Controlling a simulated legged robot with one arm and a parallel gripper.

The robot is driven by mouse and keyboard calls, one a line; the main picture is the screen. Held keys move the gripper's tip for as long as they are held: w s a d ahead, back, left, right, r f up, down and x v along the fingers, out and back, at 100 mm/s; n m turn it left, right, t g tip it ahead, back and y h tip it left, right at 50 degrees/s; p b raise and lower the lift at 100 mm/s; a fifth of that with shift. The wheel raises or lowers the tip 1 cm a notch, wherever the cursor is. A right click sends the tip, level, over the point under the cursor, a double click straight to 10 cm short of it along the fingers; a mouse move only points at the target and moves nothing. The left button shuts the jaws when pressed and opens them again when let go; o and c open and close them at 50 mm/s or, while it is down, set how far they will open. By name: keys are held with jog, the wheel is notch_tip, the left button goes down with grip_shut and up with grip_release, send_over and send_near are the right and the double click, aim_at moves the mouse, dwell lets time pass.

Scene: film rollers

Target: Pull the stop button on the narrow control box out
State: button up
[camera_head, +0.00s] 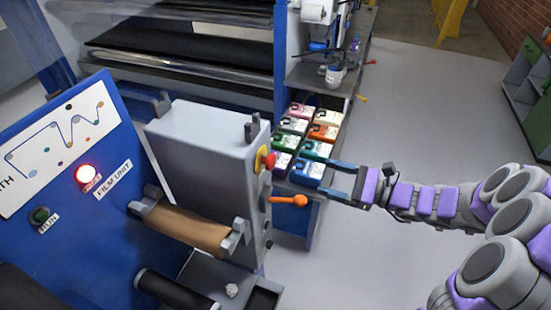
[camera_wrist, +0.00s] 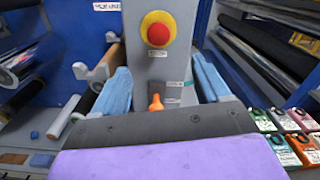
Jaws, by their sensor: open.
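The narrow control box (camera_head: 205,145) is a tall grey housing in the middle of the head view; its side face (camera_wrist: 183,48) fills the centre of the wrist view. The stop button (camera_head: 268,160) is a red knob on a yellow base on that face, also seen in the wrist view (camera_wrist: 158,30). My gripper (camera_head: 337,180) is open, with blue fingers pointing at the box from the right. In the wrist view its fingers (camera_wrist: 163,86) stand apart to either side, below the button and not touching it. Nothing is between the fingertips.
An orange handle (camera_head: 290,200) sticks out below the button. Several coloured boxes (camera_head: 306,145) stand on a shelf behind my gripper. A brown roller (camera_head: 185,226) and a blue panel with a lit red lamp (camera_head: 86,174) are at left.

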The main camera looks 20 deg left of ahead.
aim_at(274, 163)
jog(key=a, duration=1.1)
jog(key=w+a+b, duration=0.1)
jog(key=a, duration=0.4)
jog(key=shift+w+a, duration=0.1)
jog(key=shift+a, duration=0.1)
jog(key=shift+a, duration=0.15)
